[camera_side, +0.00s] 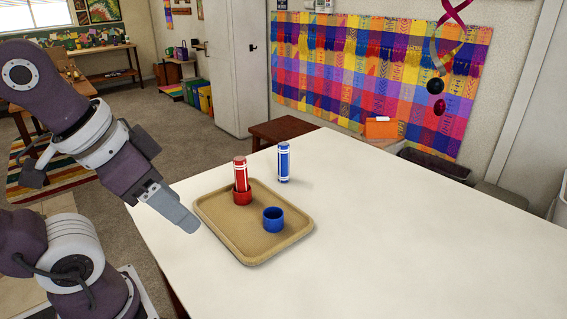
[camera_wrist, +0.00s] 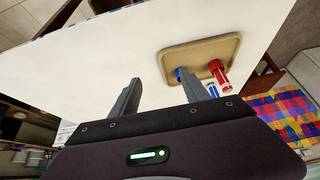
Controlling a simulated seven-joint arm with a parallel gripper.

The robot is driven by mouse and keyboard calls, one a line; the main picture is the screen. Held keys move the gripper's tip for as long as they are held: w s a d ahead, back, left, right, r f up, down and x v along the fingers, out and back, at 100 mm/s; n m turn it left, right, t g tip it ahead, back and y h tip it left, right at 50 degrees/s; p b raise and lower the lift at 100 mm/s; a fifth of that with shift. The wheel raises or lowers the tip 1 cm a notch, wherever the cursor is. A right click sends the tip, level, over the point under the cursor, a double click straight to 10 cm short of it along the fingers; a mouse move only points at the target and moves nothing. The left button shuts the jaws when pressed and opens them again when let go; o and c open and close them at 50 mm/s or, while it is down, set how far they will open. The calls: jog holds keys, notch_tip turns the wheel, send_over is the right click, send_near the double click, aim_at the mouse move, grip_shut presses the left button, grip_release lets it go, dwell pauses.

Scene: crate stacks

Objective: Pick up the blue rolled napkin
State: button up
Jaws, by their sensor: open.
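The blue rolled napkin (camera_side: 283,162) with white bands stands upright on the white table, just behind the tan tray. It also shows in the wrist view (camera_wrist: 212,89), partly hidden by a finger of my gripper. A red rolled napkin (camera_side: 240,172) stands upright in a red ring (camera_side: 242,197) on the tray (camera_side: 252,253). A blue ring (camera_side: 273,219) stands empty on the tray's right part. My gripper (camera_side: 188,222) is at the tray's left side, above the table edge, apart from the napkins. In the wrist view its fingers (camera_wrist: 168,95) are wide apart with nothing between them.
The white table (camera_side: 400,230) is clear to the right of the tray and in front. A brown stool (camera_side: 284,130) and an orange box (camera_side: 381,128) stand beyond the far edge. A colourful cloth hangs on the back wall.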

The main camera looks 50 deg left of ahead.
jog(key=w+a+r+m+y, duration=0.1)
jog(key=w+a+m+y, duration=0.1)
jog(key=w+a+m, duration=0.4)
jog(key=w+a+m+y, duration=0.2)
jog(key=w+a+m, duration=0.25)
jog(key=w, duration=0.45)
jog(key=m+t+h, duration=0.1)
jog(key=m+t, duration=0.2)
jog(key=m, duration=1.8)
send_near(287, 151)
jog(key=x, duration=0.3)
jog(key=a+x, duration=0.1)
jog(key=x, duration=0.1)
jog(key=shift+s+a+f, duration=0.1)
jog(key=shift+a+f, duration=0.05)
jog(key=shift+f, duration=0.15)
jog(key=shift+m, duration=0.25)
jog(key=x, duration=0.7)
jog(key=shift+w+a+r, duration=0.15)
jog(key=shift+w+a, duration=0.05)
jog(key=shift+w, duration=0.25)
grip_shut()
